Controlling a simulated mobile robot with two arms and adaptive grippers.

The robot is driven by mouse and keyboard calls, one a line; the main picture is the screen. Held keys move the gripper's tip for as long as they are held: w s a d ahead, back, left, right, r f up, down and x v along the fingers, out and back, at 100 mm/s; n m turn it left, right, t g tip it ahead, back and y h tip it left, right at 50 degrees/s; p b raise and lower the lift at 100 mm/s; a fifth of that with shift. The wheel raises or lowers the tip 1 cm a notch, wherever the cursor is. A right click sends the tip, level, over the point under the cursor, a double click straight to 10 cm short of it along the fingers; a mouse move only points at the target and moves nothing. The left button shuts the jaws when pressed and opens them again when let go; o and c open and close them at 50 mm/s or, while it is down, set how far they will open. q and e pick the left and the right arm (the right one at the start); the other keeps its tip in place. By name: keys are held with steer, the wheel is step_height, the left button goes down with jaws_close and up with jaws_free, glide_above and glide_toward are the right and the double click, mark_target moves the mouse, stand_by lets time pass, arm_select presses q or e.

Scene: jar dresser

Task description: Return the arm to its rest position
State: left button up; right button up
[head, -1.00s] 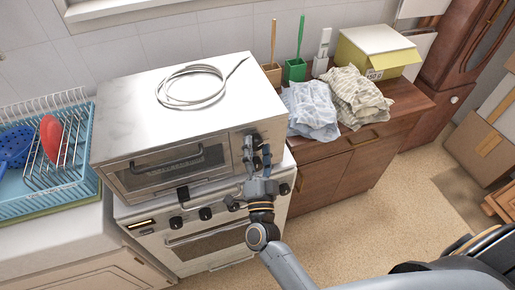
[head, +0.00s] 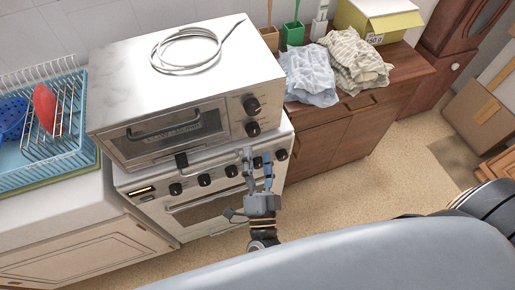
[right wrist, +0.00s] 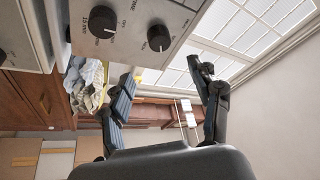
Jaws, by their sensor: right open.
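My right gripper (head: 258,172) is open and empty in the head view, in front of the stove's upper front edge and below the toaster oven. Its two fingers point up towards the stove knobs, and I cannot tell whether they touch anything. In the right wrist view the gripper (right wrist: 165,100) shows its two fingers spread wide with nothing between them. My left gripper is not in view.
The toaster oven (head: 185,85) stands on the stove (head: 205,212), with a coiled cable (head: 190,68) on top. A dish rack (head: 45,120) is at left. Cloths (head: 308,75) lie on the wooden dresser (head: 400,85) at right. Floor (head: 370,165) before the dresser is clear.

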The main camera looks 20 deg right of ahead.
stand_by(0.4)
steer(key=s+a+f+n+g+y+b, duration=0.1)
steer(key=s+f+n+g+y, duration=0.25)
steer(key=f, duration=0.85)
steer(key=s+f+n+g+y+b, duration=0.2)
steer(key=f+n+g, duration=0.15)
steer(key=f, duration=0.85)
steer(key=s+a+f+n+g+y+b, duration=0.1)
steer(key=s+f+n+g+y, duration=0.3)
steer(key=f, duration=0.8)
steer(key=s+d+f+n+g+h+b, duration=0.1)
steer(key=s+d+f+g, duration=0.3)
steer(key=s+f, duration=0.5)
steer(key=s+d+f+n+g+h+b, duration=0.1)
steer(key=s+d+f+n+g+h, duration=0.2)
steer(key=s+d+f, duration=0.6)
steer(key=s+f+g, duration=0.1)
steer(key=s, duration=0.3)
steer(key=shift+s+d+f+n+g+b, duration=0.15)
steer(key=shift+s+d+n+g+b, duration=0.15)
steer(key=shift+g, duration=0.1)
